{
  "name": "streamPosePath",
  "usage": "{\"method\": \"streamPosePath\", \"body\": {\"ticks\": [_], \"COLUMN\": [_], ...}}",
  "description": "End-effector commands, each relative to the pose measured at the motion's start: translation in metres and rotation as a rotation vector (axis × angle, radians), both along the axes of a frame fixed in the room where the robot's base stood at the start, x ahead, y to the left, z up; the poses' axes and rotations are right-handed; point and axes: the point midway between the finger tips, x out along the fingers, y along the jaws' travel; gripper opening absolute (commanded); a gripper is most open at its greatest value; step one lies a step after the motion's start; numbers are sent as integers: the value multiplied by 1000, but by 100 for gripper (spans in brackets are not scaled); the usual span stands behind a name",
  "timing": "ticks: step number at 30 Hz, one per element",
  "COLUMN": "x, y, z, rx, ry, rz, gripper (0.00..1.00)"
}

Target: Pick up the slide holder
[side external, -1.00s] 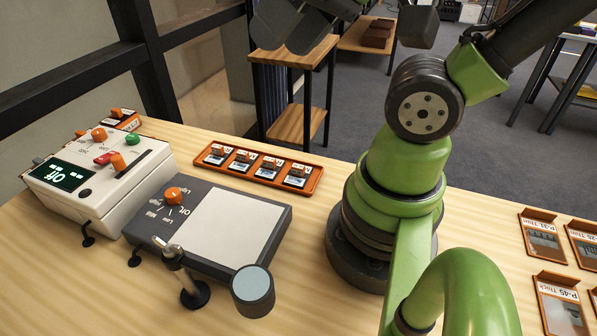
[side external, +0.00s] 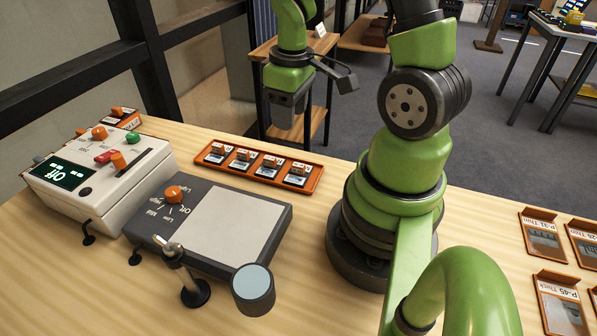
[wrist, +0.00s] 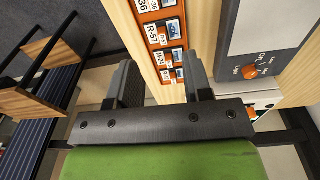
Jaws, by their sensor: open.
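An orange tray (side external: 317,181) lies on the wooden bench and holds several small slide holders (side external: 270,167) in a row, each with an orange tab and label. In the wrist view the slide holders (wrist: 172,28) show at top centre, one labelled "R-57". My gripper (side external: 286,112) is above and behind the tray in the side view, pointing down. In the wrist view my gripper (wrist: 158,85) is open and empty, its two dark fingers apart, with part of the tray row seen beyond and between them. The lower tray end is partly hidden by the right finger.
A dark light pad (side external: 228,228) with an orange knob stands in front of the tray. A white control box (side external: 95,180) reading "Off" is at left. Larger orange-framed slides (side external: 541,240) lie at right. A wooden shelf (side external: 262,52) stands behind the bench.

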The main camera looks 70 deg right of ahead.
Motion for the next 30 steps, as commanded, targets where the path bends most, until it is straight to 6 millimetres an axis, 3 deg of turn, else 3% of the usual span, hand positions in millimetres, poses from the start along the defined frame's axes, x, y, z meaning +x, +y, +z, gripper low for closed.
{"method": "streamPosePath", "body": {"ticks": [3, 15, 23, 30], "x": [-7, -11, -11, -14], "y": [-8, -10, -9, -7], "z": [-21, -66, -82, -113], "rx": [17, 26, 25, 27], "ry": [50, 70, 67, 69], "rz": [30, 49, 49, 48], "gripper": [46, 46, 46, 46]}}
